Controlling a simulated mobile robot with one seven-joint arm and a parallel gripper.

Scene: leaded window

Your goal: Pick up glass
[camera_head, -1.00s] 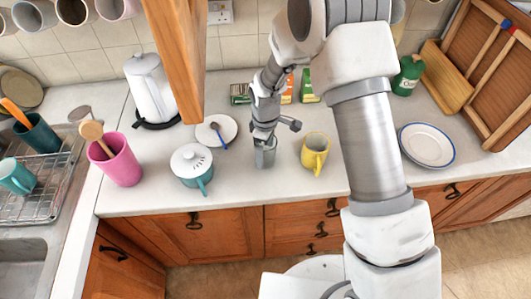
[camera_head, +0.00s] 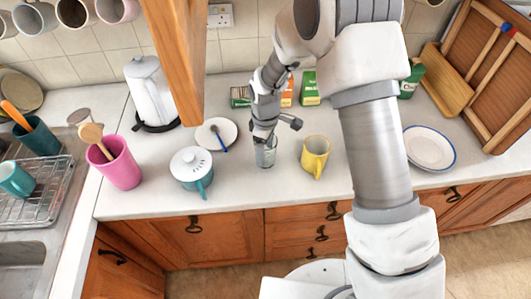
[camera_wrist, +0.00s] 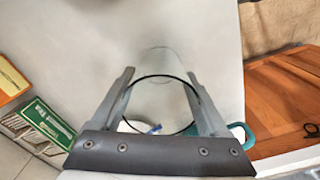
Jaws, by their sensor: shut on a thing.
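A clear glass (camera_head: 265,155) is at the middle of the white counter, between the teal pot and the yellow mug. My gripper (camera_head: 264,141) is over it from above, with its fingers at the upper part of the glass. In the wrist view, the fingers (camera_wrist: 162,100) lie on either side of the round rim of the glass (camera_wrist: 158,72) and are shut on it. The glass looks upright and at or very near the counter; I cannot tell if its base touches.
A teal pot (camera_head: 191,169) with a white lid is left of the glass, and a yellow mug (camera_head: 315,154) is close on the right. A white saucer (camera_head: 217,134) with a blue-handled utensil is behind left. Several boxes (camera_head: 309,88) stand behind. A wooden post (camera_head: 176,60) hangs at left front.

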